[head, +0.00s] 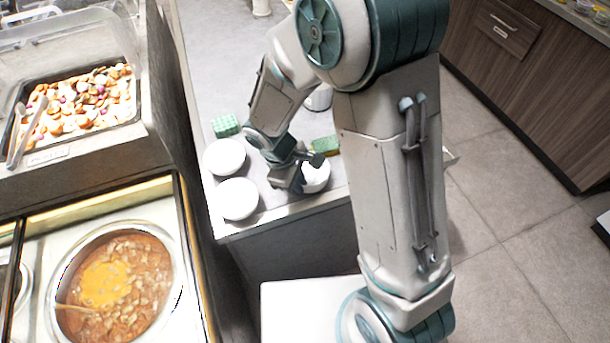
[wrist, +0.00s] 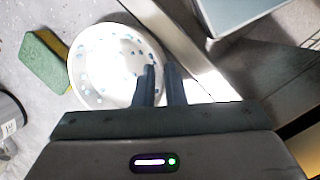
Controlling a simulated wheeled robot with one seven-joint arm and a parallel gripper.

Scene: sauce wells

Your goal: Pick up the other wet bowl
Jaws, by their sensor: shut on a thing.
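A white bowl with blue water drops inside (wrist: 112,62) stands on the counter in the wrist view; it also shows in the head view (head: 318,178), partly hidden by my gripper. My gripper (wrist: 160,72) is shut on the near right part of this bowl's rim, one finger inside and one outside. In the head view my gripper (head: 298,178) reaches down at the bowl's left side. Two more white bowls, one behind (head: 225,157) and one in front (head: 238,199), sit to the left on the counter; I cannot tell whether they are wet.
A green and yellow sponge (wrist: 52,62) lies beside the held bowl. A green checked block (head: 226,125) lies behind the left bowls. A metal container (head: 319,98) stands farther back. The counter's front edge (head: 290,212) is close. Food wells (head: 118,275) are at left.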

